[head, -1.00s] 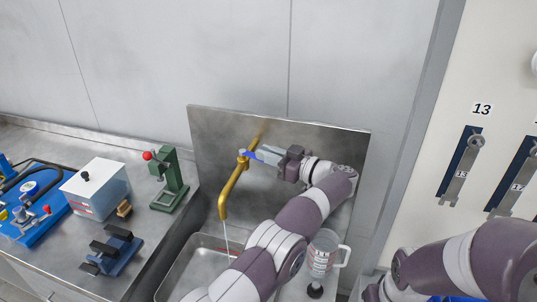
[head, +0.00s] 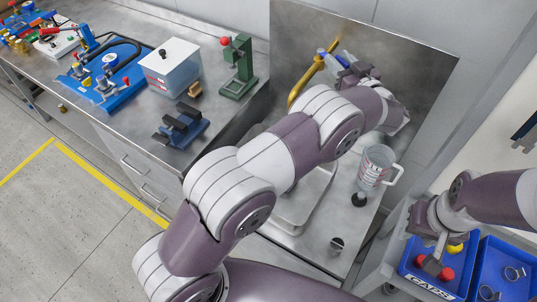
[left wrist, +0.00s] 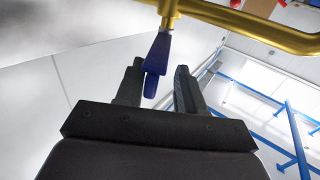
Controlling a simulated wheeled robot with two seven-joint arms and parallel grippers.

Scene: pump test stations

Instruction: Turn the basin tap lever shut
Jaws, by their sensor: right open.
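The brass basin tap (head: 307,83) stands at the steel backsplash in the head view. Its blue lever (left wrist: 156,56) hangs from a brass stem in the left wrist view. My left gripper (head: 342,64) is at the lever, with my arm reaching over the basin (head: 322,192). In the left wrist view the two dark fingers (left wrist: 158,82) stand apart, one on each side of the lever's lower end, with gaps visible. The spout's lower end and any water are hidden behind my arm. My right gripper (head: 432,228) is open, low at the right, away from the tap.
A clear measuring jug (head: 375,167) stands right of the basin. Blue bins (head: 418,283) with red and yellow parts lie below my right gripper. A green press (head: 240,68), a clear box (head: 171,70) and a blue fixture (head: 180,126) stand on the left bench.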

